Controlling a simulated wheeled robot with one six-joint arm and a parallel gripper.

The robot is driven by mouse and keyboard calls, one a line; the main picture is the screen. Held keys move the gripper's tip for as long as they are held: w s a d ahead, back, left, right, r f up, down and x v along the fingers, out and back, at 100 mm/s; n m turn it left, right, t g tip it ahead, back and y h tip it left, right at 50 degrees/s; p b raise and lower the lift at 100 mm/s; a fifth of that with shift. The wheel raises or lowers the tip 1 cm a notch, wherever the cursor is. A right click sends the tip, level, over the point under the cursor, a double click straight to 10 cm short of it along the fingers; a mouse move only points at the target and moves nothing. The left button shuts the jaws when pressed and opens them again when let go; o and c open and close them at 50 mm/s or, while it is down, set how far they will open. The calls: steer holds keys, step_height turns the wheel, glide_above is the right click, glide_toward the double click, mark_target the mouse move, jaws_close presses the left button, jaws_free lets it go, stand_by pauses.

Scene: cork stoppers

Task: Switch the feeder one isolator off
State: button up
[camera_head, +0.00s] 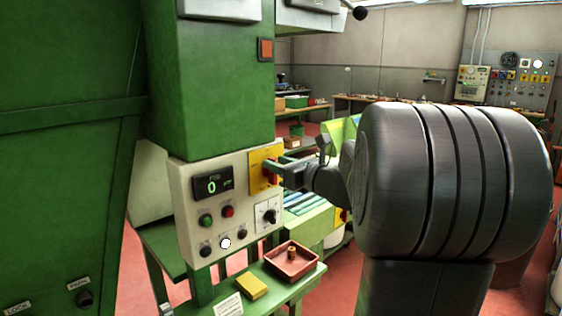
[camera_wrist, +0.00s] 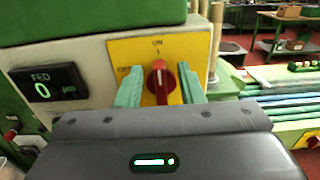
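The isolator is a yellow plate (camera_wrist: 190,47) with a red rotary handle (camera_wrist: 159,81) on the machine's control panel. In the wrist view the handle stands upright, pointing at the "ON" and "1" marks at the top. An "OFF" mark at the left is partly covered by a finger. My gripper (camera_wrist: 161,70) has its two teal fingers on either side of the handle, with gaps visible on both sides. In the head view my gripper (camera_head: 279,174) is at the yellow plate (camera_head: 257,158) and partly hides the red handle.
Left of the plate is a display (camera_head: 212,186) reading 0, with green (camera_head: 206,220) and red (camera_head: 228,211) buttons and a dial (camera_head: 267,214) below. A red tray (camera_head: 292,262) and a yellow block (camera_head: 251,287) lie on the green ledge beneath. The green machine body rises above the panel.

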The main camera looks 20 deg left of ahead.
steer(key=shift+w+a, duration=0.1)
steer(key=shift+a, duration=0.2)
jaws_close()
